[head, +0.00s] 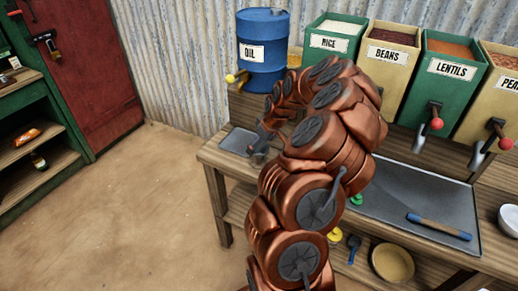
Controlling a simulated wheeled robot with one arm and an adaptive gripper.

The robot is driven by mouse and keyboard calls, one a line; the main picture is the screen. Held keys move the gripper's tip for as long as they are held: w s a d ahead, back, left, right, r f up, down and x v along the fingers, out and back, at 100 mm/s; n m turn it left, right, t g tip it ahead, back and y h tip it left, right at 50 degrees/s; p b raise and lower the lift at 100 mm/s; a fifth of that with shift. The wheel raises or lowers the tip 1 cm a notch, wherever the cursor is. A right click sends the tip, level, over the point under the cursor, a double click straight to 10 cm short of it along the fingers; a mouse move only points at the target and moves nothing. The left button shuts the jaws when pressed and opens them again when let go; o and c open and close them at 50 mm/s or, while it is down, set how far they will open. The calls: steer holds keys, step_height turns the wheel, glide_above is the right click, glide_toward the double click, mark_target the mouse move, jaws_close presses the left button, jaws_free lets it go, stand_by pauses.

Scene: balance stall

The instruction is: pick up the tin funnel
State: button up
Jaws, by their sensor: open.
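My arm reaches across the bench, and my gripper (259,143) points down over its left end, below the blue oil drum (264,52). The gripper is small in view and partly covered by my arm, with its jaws open. A small greyish metal-looking object (258,159) shows just under the fingertips. It may be the tin funnel, but its shape is too small and covered to be sure. I cannot tell whether the fingers touch it. No other funnel is clearly visible.
A grey tray (239,141) lies at the bench's left end. Labelled bins, including rice (331,43) and lentils (453,69), stand along the back. A larger metal tray (400,202) holds a blue-handled tool (439,226). A bowl (392,263) sits below. The floor at left is clear.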

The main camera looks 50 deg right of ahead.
steer(key=shift+p+x, duration=0.35)
steer(key=shift+x, duration=1)
steer(key=c, duration=0.9)
steer(key=shift+r, duration=0.1)
